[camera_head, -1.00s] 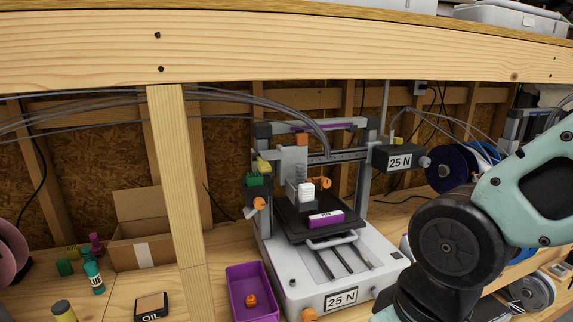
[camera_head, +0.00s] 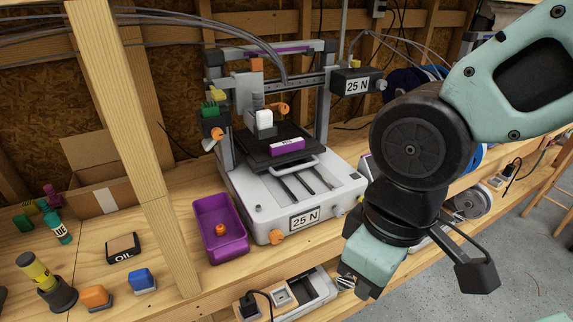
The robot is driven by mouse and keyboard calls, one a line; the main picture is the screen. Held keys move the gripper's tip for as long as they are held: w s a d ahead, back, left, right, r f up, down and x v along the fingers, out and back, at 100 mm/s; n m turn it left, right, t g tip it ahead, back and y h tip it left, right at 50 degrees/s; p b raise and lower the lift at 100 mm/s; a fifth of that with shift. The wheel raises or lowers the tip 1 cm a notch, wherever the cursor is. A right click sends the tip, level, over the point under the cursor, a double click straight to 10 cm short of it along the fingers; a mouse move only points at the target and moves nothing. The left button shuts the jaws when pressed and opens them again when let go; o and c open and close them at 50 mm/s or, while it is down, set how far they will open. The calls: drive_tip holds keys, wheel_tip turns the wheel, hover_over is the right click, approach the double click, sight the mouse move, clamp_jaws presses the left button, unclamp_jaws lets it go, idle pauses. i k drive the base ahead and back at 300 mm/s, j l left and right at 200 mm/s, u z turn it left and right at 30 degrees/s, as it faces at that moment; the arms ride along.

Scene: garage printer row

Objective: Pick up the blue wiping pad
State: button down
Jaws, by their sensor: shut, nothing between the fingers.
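The blue wiping pad (camera_head: 141,280) appears to be the small blue block with a pale underside on the wooden bench at the lower left. It stands just right of a similar orange block (camera_head: 96,296). My gripper (camera_head: 346,284) is at the lower right, in front of the bench edge and well to the right of the blue pad. It is shut and empty. Its fingertips are small and partly hidden in this view.
An OIL pad (camera_head: 122,247) and a dark cup (camera_head: 60,293) with a yellow item are nearby.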

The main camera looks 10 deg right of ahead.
sight(142, 282)
drive_tip(key=u, duration=1.3)
